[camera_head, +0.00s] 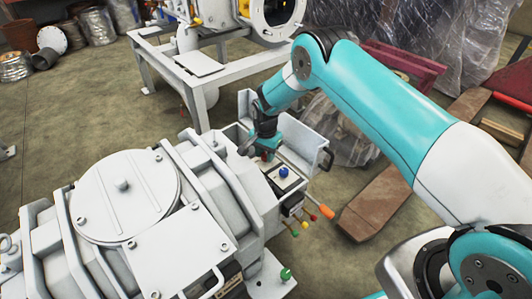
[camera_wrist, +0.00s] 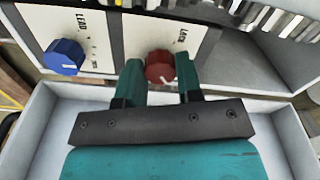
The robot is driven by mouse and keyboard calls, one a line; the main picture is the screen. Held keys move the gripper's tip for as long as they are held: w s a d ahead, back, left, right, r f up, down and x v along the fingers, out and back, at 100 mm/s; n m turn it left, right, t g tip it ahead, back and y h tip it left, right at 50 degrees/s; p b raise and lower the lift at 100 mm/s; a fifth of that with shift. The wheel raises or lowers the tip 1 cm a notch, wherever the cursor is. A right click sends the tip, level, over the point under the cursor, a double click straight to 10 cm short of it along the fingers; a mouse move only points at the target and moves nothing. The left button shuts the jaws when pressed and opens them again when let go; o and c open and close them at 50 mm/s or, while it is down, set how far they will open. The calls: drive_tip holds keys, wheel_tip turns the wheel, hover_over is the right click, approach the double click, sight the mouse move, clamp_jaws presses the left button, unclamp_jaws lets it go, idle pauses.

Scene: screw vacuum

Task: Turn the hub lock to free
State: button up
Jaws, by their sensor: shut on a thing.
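The hub lock is a dark red knob (camera_wrist: 160,68) on a white panel (camera_wrist: 187,32) marked "LOCK" in the wrist view. It has a pale pointer line on its face. My gripper (camera_wrist: 160,82) has its two teal fingers on either side of the red knob and is shut on it. In the head view my gripper (camera_head: 266,152) reaches down to the panel on the white machine, and its fingers largely hide the red knob there.
A blue knob (camera_wrist: 64,56) on a panel marked "LEAD" sits left of the red one; it also shows in the head view (camera_head: 284,172). An orange-tipped lever (camera_head: 326,212) and small coloured handles stick out nearby. A grey tray wall (camera_wrist: 35,125) surrounds my gripper.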

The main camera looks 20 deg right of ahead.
sight(265, 155)
drive_tip(key=shift+w, duration=0.15)
drive_tip(key=o, duration=0.9)
drive_tip(key=shift+o, duration=0.2)
wheel_tip(265, 155, up, 18)
drive_tip(key=p, duration=0.4)
drive_tip(key=shift+f, duration=0.25)
